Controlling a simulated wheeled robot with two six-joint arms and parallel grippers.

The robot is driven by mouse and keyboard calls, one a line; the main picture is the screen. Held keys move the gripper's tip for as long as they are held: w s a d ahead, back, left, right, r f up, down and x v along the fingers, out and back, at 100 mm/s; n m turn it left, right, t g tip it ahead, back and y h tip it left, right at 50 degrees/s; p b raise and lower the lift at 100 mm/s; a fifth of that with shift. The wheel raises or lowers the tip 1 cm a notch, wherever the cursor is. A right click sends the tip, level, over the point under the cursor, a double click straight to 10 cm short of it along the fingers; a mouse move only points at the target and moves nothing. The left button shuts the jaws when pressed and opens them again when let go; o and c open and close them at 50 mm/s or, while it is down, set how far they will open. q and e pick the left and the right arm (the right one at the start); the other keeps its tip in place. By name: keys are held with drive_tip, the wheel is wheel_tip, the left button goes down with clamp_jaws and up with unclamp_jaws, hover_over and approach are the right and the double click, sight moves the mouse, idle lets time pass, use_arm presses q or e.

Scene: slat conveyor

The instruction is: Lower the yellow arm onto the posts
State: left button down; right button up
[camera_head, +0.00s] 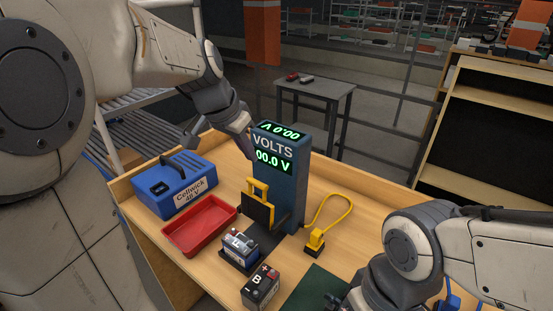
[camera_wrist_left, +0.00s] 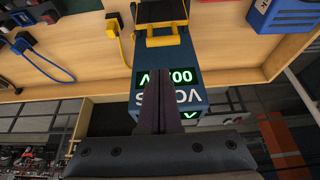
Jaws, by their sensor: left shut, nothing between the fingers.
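The yellow arm (camera_head: 258,188) with its black plate stands raised at the front of the blue volt meter tower (camera_head: 281,170), which reads 00.0 V. It also shows in the left wrist view (camera_wrist_left: 162,36). A blue-grey battery (camera_head: 240,250) sits on the dark base below the arm; its posts are too small to make out clearly. My left gripper (camera_head: 247,152) is beside and behind the tower's top, apart from the yellow arm. Its fingers (camera_wrist_left: 157,90) are together and empty, over the tower in the wrist view. My right gripper (camera_head: 340,299) is partly cut off at the bottom edge.
A red tray (camera_head: 199,226) and a blue Cellwick case (camera_head: 175,186) lie left of the tower. A yellow-cabled plug (camera_head: 315,241) is right. The bench's right back is clear.

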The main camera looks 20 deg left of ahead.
use_arm(q)
drive_tip(key=shift+a, duration=0.15)
drive_tip(key=p+x, duration=0.2)
drive_tip(key=x, duration=0.8)
drive_tip(key=shift+w, duration=0.15)
